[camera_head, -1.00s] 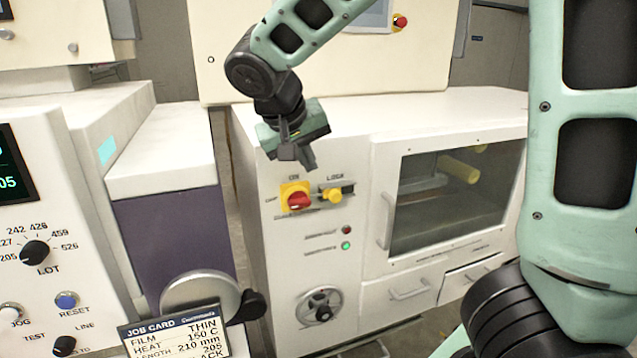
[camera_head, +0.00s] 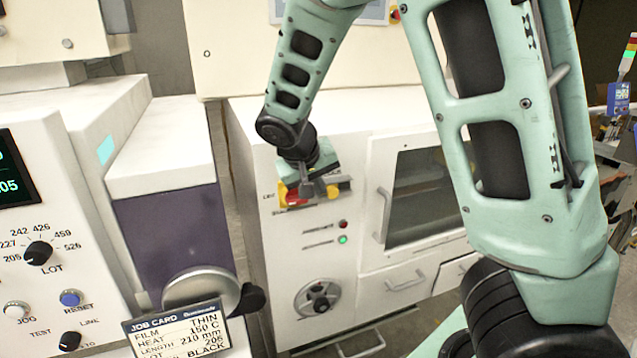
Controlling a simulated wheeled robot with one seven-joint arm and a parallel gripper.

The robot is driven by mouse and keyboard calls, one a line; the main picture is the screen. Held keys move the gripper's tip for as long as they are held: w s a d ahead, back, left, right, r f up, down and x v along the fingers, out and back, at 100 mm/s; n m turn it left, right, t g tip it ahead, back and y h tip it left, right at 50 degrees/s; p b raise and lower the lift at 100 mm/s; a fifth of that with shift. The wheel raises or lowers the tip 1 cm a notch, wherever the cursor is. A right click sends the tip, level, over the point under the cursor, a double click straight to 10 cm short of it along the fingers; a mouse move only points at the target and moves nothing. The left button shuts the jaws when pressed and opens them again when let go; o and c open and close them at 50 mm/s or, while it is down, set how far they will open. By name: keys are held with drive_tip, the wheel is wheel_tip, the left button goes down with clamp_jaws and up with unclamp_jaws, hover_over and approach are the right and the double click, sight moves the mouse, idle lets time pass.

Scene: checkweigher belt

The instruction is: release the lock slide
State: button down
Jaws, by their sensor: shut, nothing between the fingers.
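The lock slide is a small yellow knob (camera_head: 332,190) on the front panel of the white cabinet, right of a red switch handle on a yellow plate (camera_head: 283,197). My gripper (camera_head: 311,192) is shut and empty. In the picture it lies over the gap between the red switch and the yellow knob. It hides part of both and the lettering above them. I cannot tell whether its fingertips touch the knob or the panel.
A windowed door with a handle (camera_head: 384,217) is at right. A job card (camera_head: 180,332) and a control panel with a LOT dial (camera_head: 39,253) are at left.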

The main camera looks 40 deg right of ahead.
sight(333, 189)
idle(0.3)
drive_tip(key=d, duration=0.1)
drive_tip(key=s+d+b, duration=0.1)
drive_tip(key=d, duration=0.1)
drive_tip(key=shift+d, duration=0.2)
